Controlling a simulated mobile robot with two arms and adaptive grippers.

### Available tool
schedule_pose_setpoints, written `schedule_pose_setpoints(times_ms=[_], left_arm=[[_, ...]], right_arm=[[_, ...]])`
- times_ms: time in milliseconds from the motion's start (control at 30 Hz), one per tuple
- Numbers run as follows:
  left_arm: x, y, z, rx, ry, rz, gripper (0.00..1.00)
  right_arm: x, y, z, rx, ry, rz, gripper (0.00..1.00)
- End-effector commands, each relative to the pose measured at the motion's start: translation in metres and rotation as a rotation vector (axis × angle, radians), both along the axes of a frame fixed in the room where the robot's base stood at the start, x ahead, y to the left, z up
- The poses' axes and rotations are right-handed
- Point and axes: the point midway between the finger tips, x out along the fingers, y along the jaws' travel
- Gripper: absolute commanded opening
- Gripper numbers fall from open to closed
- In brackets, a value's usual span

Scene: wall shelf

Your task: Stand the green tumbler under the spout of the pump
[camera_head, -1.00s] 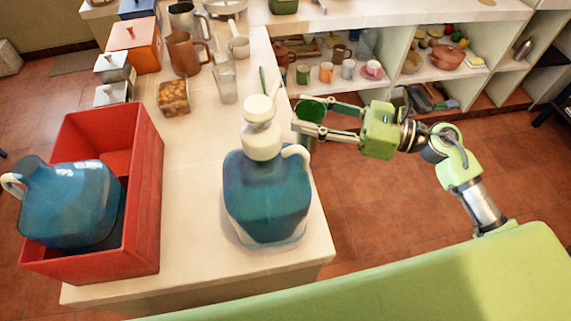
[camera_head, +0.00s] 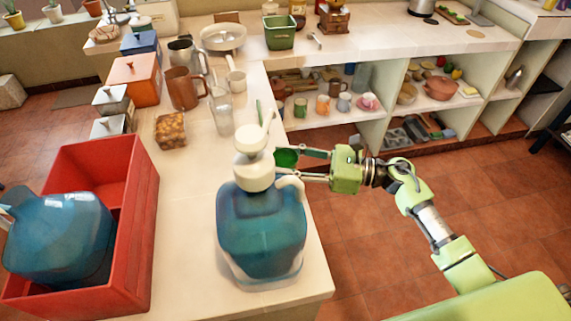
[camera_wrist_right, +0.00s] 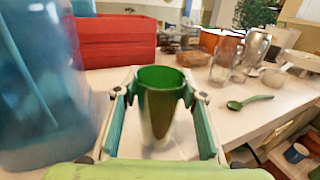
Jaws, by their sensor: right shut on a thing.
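The green tumbler (camera_head: 287,158) is held by my right gripper (camera_head: 290,165), just right of the pump's white top (camera_head: 253,172). The pump is a blue jug (camera_head: 262,235) with a white handle, standing near the counter's front right corner. In the right wrist view the tumbler (camera_wrist_right: 158,105) is upright between both fingers of the right gripper (camera_wrist_right: 158,118), and the blue jug (camera_wrist_right: 40,85) is close on the left. The tumbler's base is hard to see. My left gripper is out of view.
A red crate (camera_head: 142,225) holding another blue jug (camera_head: 60,240) is at the left. A green spoon (camera_wrist_right: 248,102) lies on the counter behind the pump.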

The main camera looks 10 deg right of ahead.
Motion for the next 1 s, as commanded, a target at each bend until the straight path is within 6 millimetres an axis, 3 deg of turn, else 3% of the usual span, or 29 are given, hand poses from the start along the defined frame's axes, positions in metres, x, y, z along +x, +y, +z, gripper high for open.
schedule_pose_setpoints(times_ms=[167,567,600,633,1000], left_arm=[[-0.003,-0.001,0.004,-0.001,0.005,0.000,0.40],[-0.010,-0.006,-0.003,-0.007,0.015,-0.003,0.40],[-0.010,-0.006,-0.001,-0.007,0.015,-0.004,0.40],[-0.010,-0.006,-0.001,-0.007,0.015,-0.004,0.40],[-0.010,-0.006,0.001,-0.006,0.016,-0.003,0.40]], right_arm=[[0.000,0.000,-0.017,0.002,0.000,-0.001,0.01],[0.000,0.000,-0.023,0.001,-0.001,0.000,0.01],[0.000,0.000,-0.022,0.000,-0.001,0.000,0.46],[0.000,0.000,-0.022,0.000,0.000,0.000,0.54],[0.000,0.000,-0.020,0.000,0.000,0.000,0.55]])
